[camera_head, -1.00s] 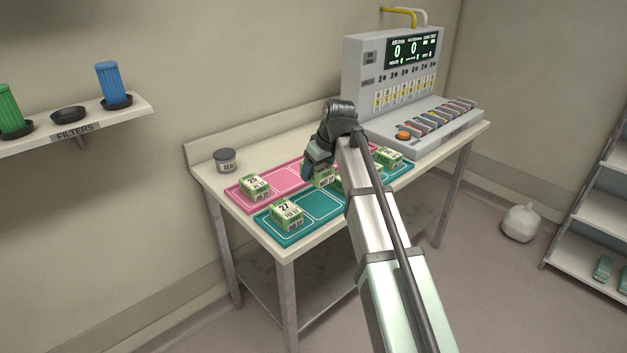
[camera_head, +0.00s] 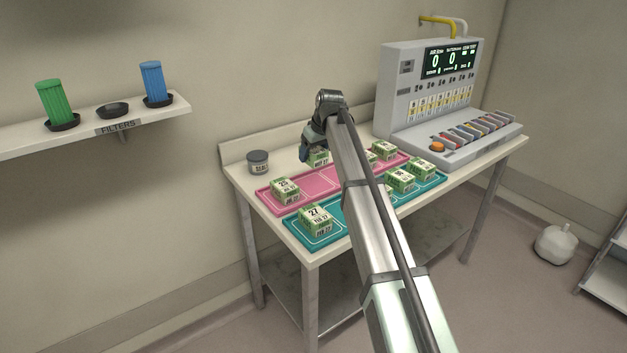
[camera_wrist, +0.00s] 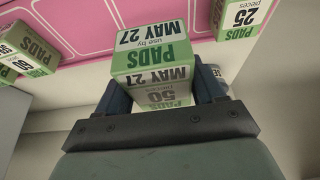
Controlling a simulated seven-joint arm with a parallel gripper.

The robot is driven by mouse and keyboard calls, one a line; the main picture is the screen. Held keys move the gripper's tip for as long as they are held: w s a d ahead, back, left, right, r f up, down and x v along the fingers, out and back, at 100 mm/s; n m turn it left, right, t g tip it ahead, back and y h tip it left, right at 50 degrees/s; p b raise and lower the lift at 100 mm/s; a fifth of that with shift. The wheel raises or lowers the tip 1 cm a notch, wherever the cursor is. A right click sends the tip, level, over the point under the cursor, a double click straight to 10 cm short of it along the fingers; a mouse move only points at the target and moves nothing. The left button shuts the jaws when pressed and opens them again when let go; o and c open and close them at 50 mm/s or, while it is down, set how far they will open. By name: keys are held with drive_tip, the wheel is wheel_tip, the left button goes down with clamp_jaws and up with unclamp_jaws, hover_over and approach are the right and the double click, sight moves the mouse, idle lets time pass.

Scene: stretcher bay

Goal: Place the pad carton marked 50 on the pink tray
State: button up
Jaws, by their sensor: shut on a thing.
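The green and white pad carton marked 50 (camera_wrist: 155,60) is between the fingers of my gripper (camera_wrist: 163,88) in the wrist view; its "PADS" and "MAY 27" print is upside down there. In the head view my gripper (camera_head: 310,146) and the held carton (camera_head: 319,158) are at the back edge of the pink tray (camera_head: 318,182), partly hidden by my arm. The pink tray also shows beyond the carton in the wrist view (camera_wrist: 85,25). Whether the carton touches the tray is not clear.
A carton marked 25 (camera_head: 285,190) sits on the pink tray's left end; another (camera_head: 384,150) is near its right end. The teal tray (camera_head: 340,232) in front holds several cartons, including one marked 27 (camera_head: 315,219). A grey jar (camera_head: 258,162) and a console (camera_head: 432,90) flank them.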

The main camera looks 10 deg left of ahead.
sight(321, 153)
drive_tip(key=shift+f, duration=4.4)
drive_tip(key=shift+f, duration=0.1)
drive_tip(key=o, duration=1.2)
drive_tip(key=v, duration=1.2)
